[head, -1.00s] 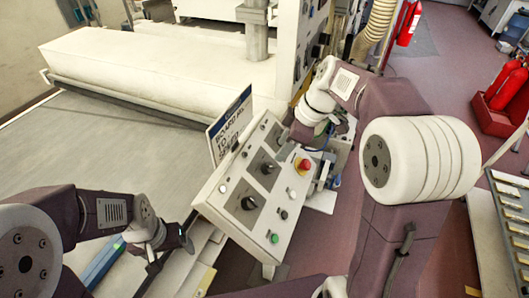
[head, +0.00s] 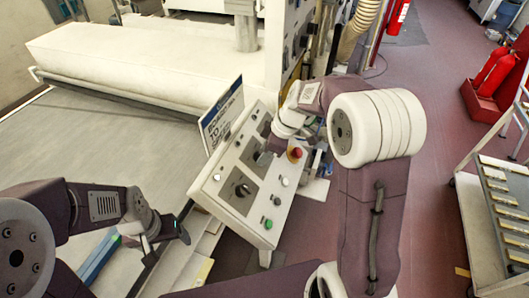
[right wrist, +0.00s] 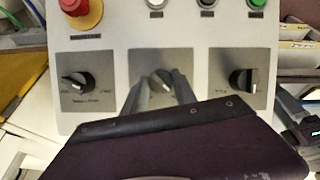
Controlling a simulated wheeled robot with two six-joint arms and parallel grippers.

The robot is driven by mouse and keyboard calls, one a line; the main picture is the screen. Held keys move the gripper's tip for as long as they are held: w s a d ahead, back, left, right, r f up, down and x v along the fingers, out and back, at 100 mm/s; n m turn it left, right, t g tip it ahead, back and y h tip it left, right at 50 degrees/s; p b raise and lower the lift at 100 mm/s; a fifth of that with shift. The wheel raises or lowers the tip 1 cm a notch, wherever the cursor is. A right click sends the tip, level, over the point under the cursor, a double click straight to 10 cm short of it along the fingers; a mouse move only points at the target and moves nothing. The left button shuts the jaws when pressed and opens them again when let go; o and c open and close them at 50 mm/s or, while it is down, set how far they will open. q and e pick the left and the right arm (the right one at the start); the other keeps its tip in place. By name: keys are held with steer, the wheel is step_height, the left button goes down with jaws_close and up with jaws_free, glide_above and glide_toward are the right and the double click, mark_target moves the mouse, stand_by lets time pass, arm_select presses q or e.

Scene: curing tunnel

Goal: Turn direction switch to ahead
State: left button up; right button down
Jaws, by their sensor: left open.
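The tilted grey control panel (head: 215,178) stands at the middle of the head view and carries three dark rotary switches on square plates. The right wrist view shows the left switch (right wrist: 76,82), the middle switch (right wrist: 163,78) and the right switch (right wrist: 244,79). Their small labels are unreadable, so I cannot tell which is the direction switch. My right gripper (right wrist: 162,88) has its two fingers on either side of the middle switch; whether they grip it is unclear. My left gripper (head: 181,232) is open and empty, left of the panel's lower end.
A red emergency-stop button (head: 296,153) and several push buttons, including a green one (head: 267,224), sit along the panel's edge. A sign (head: 222,115) stands behind the panel. The wide conveyor bed (head: 95,150) lies to the left. A trolley (head: 500,200) stands at right.

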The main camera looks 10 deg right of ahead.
stand_by(0.3)
steer(key=m+g+y+p, duration=0.1)
steer(key=m, duration=0.2)
steer(key=shift+d+p, duration=0.1)
steer(key=shift+p, duration=0.25)
steer(key=m, duration=0.2)
steer(key=m+g+y+p, duration=0.1)
steer(key=m, duration=0.1)
steer(key=shift+d+f+y, duration=0.1)
steer(key=shift+y, duration=0.2)
steer(key=m, duration=0.2)
steer(key=m+y+p, duration=0.1)
steer(key=m, duration=0.1)
steer(key=shift+w+f+g+y, duration=0.1)
steer(key=shift+g+y, duration=0.2)
steer(key=m+y, duration=0.1)
steer(key=m, duration=0.3)
steer(key=shift+d+f+m+y, duration=0.1)
steer(key=shift+m+y, duration=0.3)
steer(key=c, duration=1.3)
jaws_free()
